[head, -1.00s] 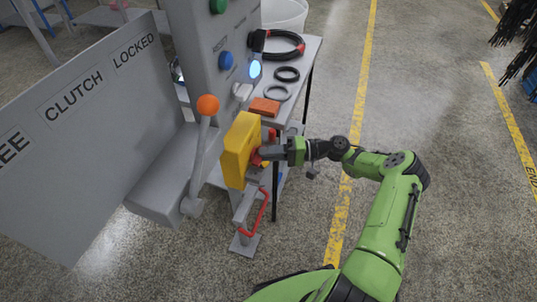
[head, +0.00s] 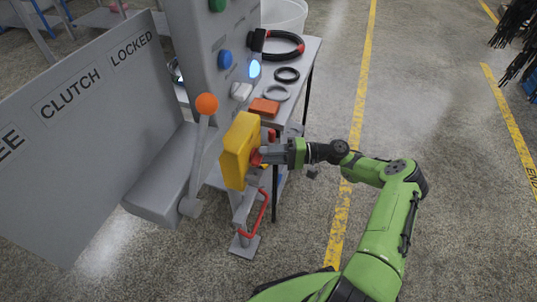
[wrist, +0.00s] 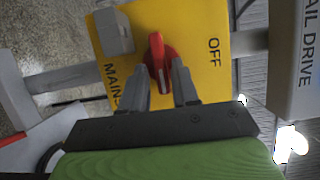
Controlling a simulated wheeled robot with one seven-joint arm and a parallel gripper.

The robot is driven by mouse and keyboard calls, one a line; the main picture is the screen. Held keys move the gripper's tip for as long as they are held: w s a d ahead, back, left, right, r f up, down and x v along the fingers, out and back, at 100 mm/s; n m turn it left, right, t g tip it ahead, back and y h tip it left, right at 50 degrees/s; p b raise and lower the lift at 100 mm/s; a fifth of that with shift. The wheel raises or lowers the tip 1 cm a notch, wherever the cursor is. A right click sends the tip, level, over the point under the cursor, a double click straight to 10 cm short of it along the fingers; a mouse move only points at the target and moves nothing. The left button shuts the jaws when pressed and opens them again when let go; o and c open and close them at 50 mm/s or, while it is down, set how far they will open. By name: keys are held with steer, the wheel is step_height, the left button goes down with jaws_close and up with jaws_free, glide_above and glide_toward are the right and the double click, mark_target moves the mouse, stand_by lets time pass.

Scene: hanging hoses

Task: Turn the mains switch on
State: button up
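The mains switch is a red rotary knob (wrist: 158,62) on a yellow box (wrist: 200,35), with "MAINS" on the left and "OFF" on the right in the wrist view. The knob's grip bar runs nearly up and down there. My gripper (wrist: 161,76) has its two grey fingers spread on either side of the knob's lower part, with gaps still showing beside the bar. In the head view the yellow box (head: 238,150) faces my gripper (head: 264,155), whose fingers reach its right face and partly hide the red knob.
An orange-tipped lever (head: 206,104) stands left of the box. A grey panel marked "CLUTCH" and "LOCKED" (head: 90,130) is further left. Behind is a table (head: 311,50) with rings and an orange block (head: 264,107). A red-handled stand (head: 262,215) is below.

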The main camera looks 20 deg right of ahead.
steer(key=shift+o, duration=0.7)
steer(key=v, duration=1.5)
steer(key=shift+s+d+b, duration=0.2)
steer(key=shift+d+b, duration=0.1)
steer(key=shift+d, duration=0.1)
